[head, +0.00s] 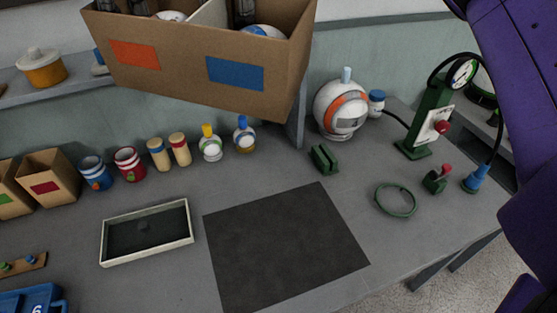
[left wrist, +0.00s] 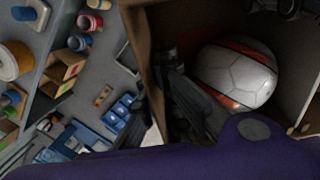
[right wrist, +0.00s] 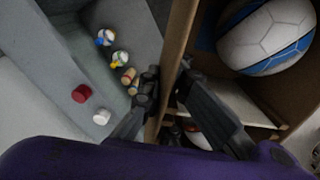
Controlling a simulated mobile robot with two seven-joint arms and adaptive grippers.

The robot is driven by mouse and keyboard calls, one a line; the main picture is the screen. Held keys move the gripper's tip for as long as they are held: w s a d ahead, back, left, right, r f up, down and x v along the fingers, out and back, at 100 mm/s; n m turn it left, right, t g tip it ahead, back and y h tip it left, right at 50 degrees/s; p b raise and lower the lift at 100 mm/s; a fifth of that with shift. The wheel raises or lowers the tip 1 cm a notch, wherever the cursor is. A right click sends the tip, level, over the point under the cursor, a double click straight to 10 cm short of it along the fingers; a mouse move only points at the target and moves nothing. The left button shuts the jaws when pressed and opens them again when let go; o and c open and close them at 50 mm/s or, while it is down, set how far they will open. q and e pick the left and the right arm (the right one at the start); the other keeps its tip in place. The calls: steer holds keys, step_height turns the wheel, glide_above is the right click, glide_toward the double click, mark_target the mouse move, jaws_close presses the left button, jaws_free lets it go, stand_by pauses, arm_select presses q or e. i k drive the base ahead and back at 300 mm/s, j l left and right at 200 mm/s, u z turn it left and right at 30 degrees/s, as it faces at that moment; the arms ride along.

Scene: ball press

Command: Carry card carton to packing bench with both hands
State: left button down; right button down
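The brown card carton (head: 190,62), with an orange and a blue label on its near side, is held up over the back of a grey bench (head: 260,182). A divider splits it. A white and orange ball (left wrist: 236,72) lies in one compartment and a white and blue ball (right wrist: 266,36) in another. My left gripper (left wrist: 158,88) is shut on one carton wall, one finger inside and one outside. My right gripper (right wrist: 166,86) grips a carton wall the same way. Only dark finger parts show inside the carton in the head view.
A dark square mat (head: 283,245) lies bare on the bench, beside a shallow tray (head: 146,233). Bottles, cans and small cartons line the back left. A white and orange round device (head: 341,108), green gauge stand (head: 431,118), green ring (head: 396,200) and green block (head: 324,159) stand right.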

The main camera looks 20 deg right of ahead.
mark_target(282, 239)
steer(key=k+z, duration=0.25)
steer(key=k, duration=0.25)
steer(key=k+l, duration=0.1)
steer(key=k, duration=0.4)
